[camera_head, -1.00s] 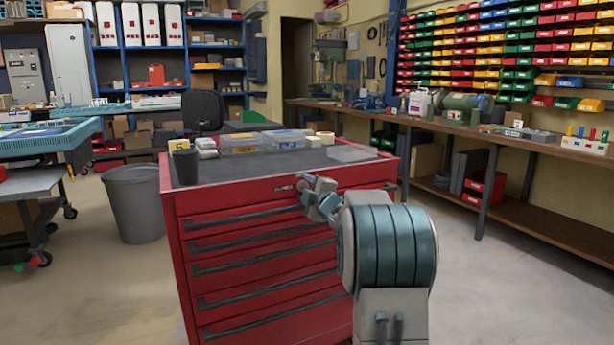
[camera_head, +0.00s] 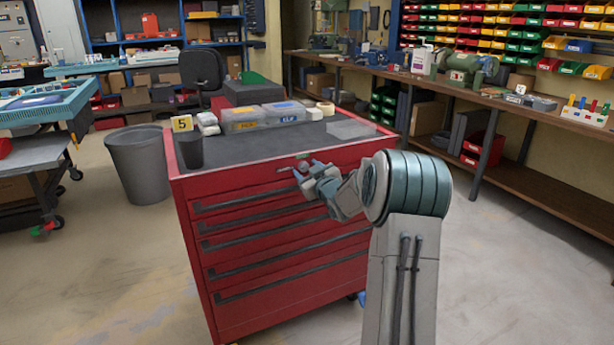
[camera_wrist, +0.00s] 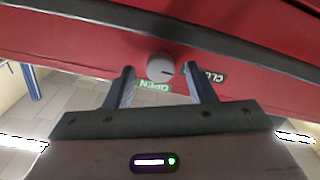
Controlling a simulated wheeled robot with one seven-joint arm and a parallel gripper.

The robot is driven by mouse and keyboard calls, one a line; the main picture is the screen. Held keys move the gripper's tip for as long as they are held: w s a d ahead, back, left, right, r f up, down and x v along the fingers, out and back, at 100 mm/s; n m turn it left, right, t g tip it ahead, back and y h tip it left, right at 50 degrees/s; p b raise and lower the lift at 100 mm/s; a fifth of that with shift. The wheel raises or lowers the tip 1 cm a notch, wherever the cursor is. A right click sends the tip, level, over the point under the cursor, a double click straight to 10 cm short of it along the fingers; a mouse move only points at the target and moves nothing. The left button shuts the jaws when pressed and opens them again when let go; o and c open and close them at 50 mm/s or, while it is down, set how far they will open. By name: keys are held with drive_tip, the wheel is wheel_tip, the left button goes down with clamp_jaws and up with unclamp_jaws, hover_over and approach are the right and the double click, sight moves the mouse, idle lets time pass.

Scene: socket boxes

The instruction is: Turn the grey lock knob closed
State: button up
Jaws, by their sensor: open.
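The grey lock knob (camera_wrist: 160,68) is round, with a dark mark on its face toward the right, and sits on the red front of the tool cabinet (camera_head: 285,262). In the wrist view a green OPEN label (camera_wrist: 155,87) lies just below the knob, and a dark label starting "CL" (camera_wrist: 213,75) lies to its right. My gripper (camera_wrist: 159,72) is open, with one finger on each side of the knob and gaps between. In the head view my gripper (camera_head: 303,168) is at the cabinet's upper front edge, above the drawers.
A grey bin (camera_head: 141,168) stands to the left. Floor at the right is clear.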

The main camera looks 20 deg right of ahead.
drive_tip(key=shift+r+m+p, duration=0.3)
drive_tip(key=shift+m+p, duration=0.1)
drive_tip(key=shift+p, duration=0.1)
drive_tip(key=s, duration=1.3)
drive_tip(key=s+a+r+m+g+h+p, duration=0.3)
drive_tip(key=s+a+r+g+p, duration=0.7)
drive_tip(key=s, duration=0.5)
drive_tip(key=shift+a+p, duration=1)
drive_tip(key=shift+a, duration=0.3)
drive_tip(key=s+a+r+g+y+p, duration=0.1)
drive_tip(key=s+a+r+g+p, duration=0.1)
drive_tip(key=s, duration=0.6)
drive_tip(key=s+a+r+g+y+p, duration=0.1)
drive_tip(key=s+a+r+g+p, duration=0.2)
drive_tip(key=s+a, duration=0.4)
drive_tip(key=shift+s+m+p, duration=0.3)
drive_tip(key=shift+s+p, duration=0.3)
drive_tip(key=shift+p, duration=0.2)
